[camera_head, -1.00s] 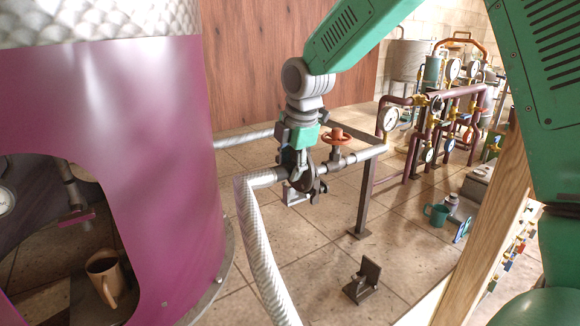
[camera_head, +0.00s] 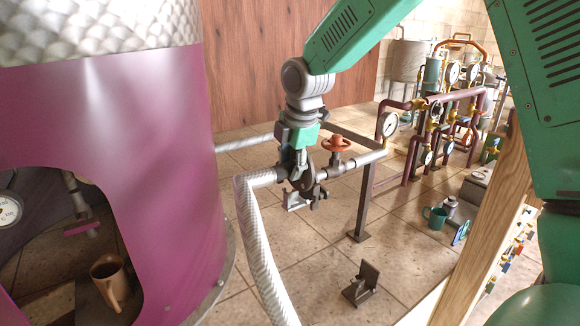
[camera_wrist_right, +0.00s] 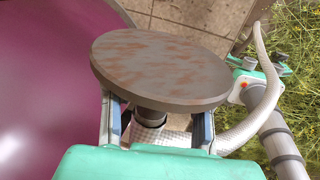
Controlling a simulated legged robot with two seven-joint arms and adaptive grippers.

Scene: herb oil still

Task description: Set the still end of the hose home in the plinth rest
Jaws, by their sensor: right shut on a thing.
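The hose (camera_head: 258,245) is pale and braided, with a grey elbow at its upper end. My right gripper (camera_head: 301,165) is shut on this hose end, beside its dark round flange. In the right wrist view the flange (camera_wrist_right: 160,68) is a broad, rust-mottled disc beyond the fingers, with the grey neck (camera_wrist_right: 150,117) between them. A small pale bracket (camera_head: 295,201) shows just below the gripper; I cannot tell whether it is the plinth rest or touches the hose end.
The large purple still body (camera_head: 160,180) stands close on the left, with a brown mug (camera_head: 110,280) in its opening. A valved pipe (camera_head: 345,163) on a dark stand is right of the gripper. A dark bracket (camera_head: 362,283) sits on the tiled floor. A wooden post (camera_head: 485,240) stands right.

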